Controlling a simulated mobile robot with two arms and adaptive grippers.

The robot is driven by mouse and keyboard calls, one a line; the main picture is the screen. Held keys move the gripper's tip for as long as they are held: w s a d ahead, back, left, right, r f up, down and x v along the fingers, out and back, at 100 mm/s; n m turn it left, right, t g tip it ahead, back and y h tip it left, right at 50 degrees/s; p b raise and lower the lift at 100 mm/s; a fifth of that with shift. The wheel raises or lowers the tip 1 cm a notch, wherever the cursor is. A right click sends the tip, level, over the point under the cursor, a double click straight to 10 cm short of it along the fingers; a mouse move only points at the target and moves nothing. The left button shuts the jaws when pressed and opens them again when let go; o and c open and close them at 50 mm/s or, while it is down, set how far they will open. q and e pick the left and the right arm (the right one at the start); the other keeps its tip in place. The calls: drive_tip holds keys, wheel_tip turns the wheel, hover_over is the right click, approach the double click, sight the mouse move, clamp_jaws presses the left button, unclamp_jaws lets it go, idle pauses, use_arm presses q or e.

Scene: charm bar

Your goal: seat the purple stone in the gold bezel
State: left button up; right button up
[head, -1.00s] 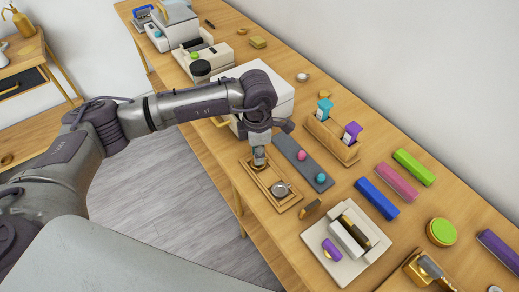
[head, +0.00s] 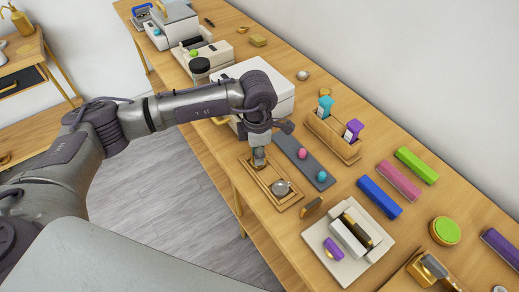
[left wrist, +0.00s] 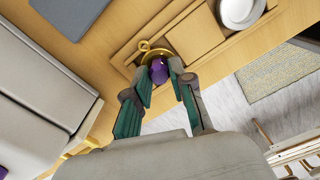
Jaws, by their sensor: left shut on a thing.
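The purple stone (left wrist: 158,72) is between the fingertips of my left gripper (left wrist: 160,68), which is shut on it. The gold bezel (left wrist: 144,47) shows in the left wrist view as a round rim with a small loop, in the wooden tray (left wrist: 205,38). The stone is at or just over the bezel; I cannot tell whether it touches the bottom. In the head view my left gripper (head: 258,160) points down at the far end of the tray (head: 292,203) and hides stone and bezel. My right gripper is not in view.
A silver round piece (head: 281,187) sits at the tray's near end. A grey mat (head: 290,146) beside the tray holds a pink stone (head: 302,153) and a teal stone (head: 321,176). A white box (head: 270,86) stands behind my arm; a cream press-like device (head: 345,268) is nearer.

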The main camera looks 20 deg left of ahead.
use_arm(q)
drive_tip(key=shift+f, duration=0.35)
drive_tip(key=o, duration=0.9)
wheel_tip(320, 180, up, 12)
drive_tip(key=shift+w+r, duration=0.1)
